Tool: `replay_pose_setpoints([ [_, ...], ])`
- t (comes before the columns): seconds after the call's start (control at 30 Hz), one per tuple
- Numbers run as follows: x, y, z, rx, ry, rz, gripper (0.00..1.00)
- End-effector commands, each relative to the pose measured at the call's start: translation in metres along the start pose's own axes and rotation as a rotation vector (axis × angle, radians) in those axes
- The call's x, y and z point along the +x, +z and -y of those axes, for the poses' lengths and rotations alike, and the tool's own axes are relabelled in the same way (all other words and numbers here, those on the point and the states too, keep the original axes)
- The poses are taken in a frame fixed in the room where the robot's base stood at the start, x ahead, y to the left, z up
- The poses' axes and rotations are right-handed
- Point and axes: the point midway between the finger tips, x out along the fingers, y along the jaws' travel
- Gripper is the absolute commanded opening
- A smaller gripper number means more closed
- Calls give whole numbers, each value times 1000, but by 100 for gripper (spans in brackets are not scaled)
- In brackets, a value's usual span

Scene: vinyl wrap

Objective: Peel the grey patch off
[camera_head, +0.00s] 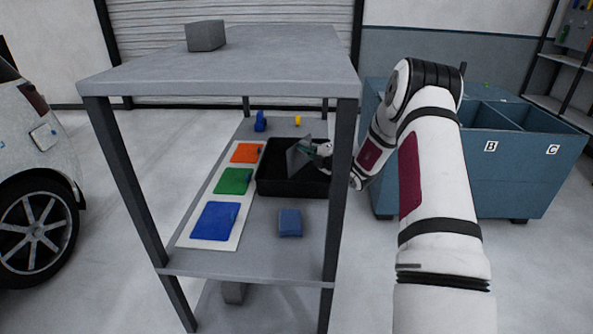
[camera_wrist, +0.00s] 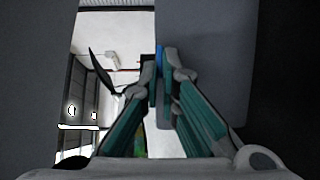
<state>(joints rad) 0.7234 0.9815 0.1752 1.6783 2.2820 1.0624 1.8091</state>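A thin grey sheet, which I take to be the grey patch (camera_head: 299,155), stands tilted over the black tray (camera_head: 272,178) on the shelf. My gripper (camera_head: 321,150) is at its right edge, reaching in past the rack post. In the wrist view the fingertips (camera_wrist: 160,62) are close together with a small blue piece (camera_wrist: 159,56) between them, seemingly a tab. The sheet's contact with the fingers is partly hidden. I cannot tell whether its lower edge touches the tray.
A white board with orange (camera_head: 246,152), green (camera_head: 234,181) and blue (camera_head: 215,221) patches lies left of the tray. A blue block (camera_head: 290,222) is in front. The rack's upper top (camera_head: 230,65) and posts (camera_head: 341,190) confine the arm. A car (camera_head: 38,175) stands left; blue bins (camera_head: 510,170) stand right.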

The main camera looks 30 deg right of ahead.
Motion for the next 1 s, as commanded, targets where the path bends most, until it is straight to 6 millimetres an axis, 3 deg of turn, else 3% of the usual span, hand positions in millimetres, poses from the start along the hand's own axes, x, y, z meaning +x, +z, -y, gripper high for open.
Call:
replay_pose_setpoints([
  [0.33,0,0,7,-1,1,0,0],
  [0.47,0,0,6,-1,1,0,28],
  [0.8,-1,0,7,0,1,0,28],
  [1.0,-24,1,7,0,0,2,28],
])
